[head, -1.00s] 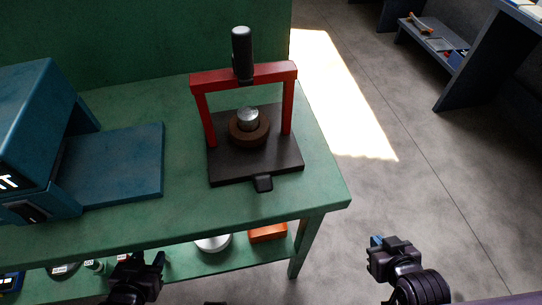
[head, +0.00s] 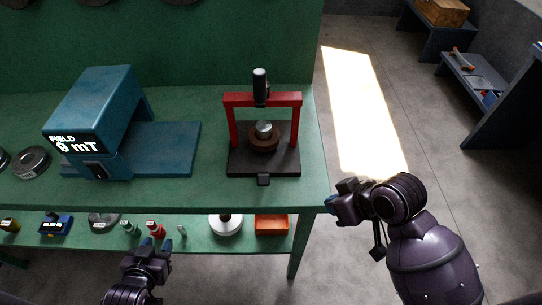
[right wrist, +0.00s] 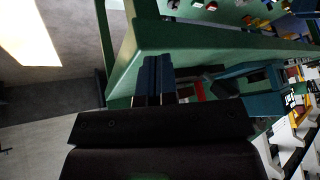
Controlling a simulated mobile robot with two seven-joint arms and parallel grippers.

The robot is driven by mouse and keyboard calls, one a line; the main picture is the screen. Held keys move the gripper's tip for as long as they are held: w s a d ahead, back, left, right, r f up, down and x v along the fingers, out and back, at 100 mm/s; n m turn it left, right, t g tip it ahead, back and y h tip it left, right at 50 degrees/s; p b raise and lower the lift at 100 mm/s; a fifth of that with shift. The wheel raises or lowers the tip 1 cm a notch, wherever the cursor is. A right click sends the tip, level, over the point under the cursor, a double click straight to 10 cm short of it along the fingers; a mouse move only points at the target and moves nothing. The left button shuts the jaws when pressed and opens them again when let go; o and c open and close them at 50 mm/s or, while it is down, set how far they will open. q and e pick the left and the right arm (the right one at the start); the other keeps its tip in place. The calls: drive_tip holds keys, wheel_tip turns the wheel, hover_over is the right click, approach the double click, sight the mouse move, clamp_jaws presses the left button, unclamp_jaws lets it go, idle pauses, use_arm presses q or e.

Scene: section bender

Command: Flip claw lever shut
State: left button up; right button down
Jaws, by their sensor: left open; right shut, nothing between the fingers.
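A press-like device with a red frame (head: 262,99) stands on the green bench in the head view. A small black tab (head: 263,180) sticks out at the base's front; I cannot tell which part is the claw lever. My left gripper (head: 155,246) is open and empty, in front of the bench. My right gripper (head: 333,202) is shut and empty by the bench's front right corner; its blue fingers show in the right wrist view (right wrist: 158,78).
The green bench (head: 215,194) has a blue field meter box (head: 100,105) to the device's left. Its lower shelf holds a white round object (head: 226,226), an orange tray (head: 271,224) and small bottles. Open floor lies to the right.

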sight(264, 177)
drive_tip(key=w+a+r+n, duration=0.1)
drive_tip(key=a, duration=0.1)
drive_tip(key=w+a+r+n+g+y, duration=0.1)
drive_tip(key=a+r+n, duration=0.1)
drive_tip(key=w+a+r+n+g, duration=0.1)
drive_tip(key=a, duration=0.1)
drive_tip(key=shift+w+r+n+y, duration=0.15)
drive_tip(key=shift+w+n+y, duration=0.15)
use_arm(q)
drive_tip(key=shift+s+r+p, duration=0.4)
drive_tip(key=shift+r+p, duration=0.15)
drive_tip(key=shift+p, duration=0.05)
use_arm(e)
drive_tip(key=w+a+r+n+g+h, duration=0.1)
drive_tip(key=w+r+n+g, duration=0.2)
drive_tip(key=r, duration=0.7)
drive_tip(key=w+a+r+n+g+h, duration=0.1)
drive_tip(key=w+r+n+g+h, duration=0.1)
drive_tip(key=w+r, duration=0.4)
wheel_tip(264, 177, up, 5)
drive_tip(key=shift+w+f+n+g, duration=0.2)
drive_tip(key=shift+n+g, duration=0.3)
drive_tip(key=shift+n, duration=0.6)
use_arm(q)
drive_tip(key=shift+w, duration=0.1)
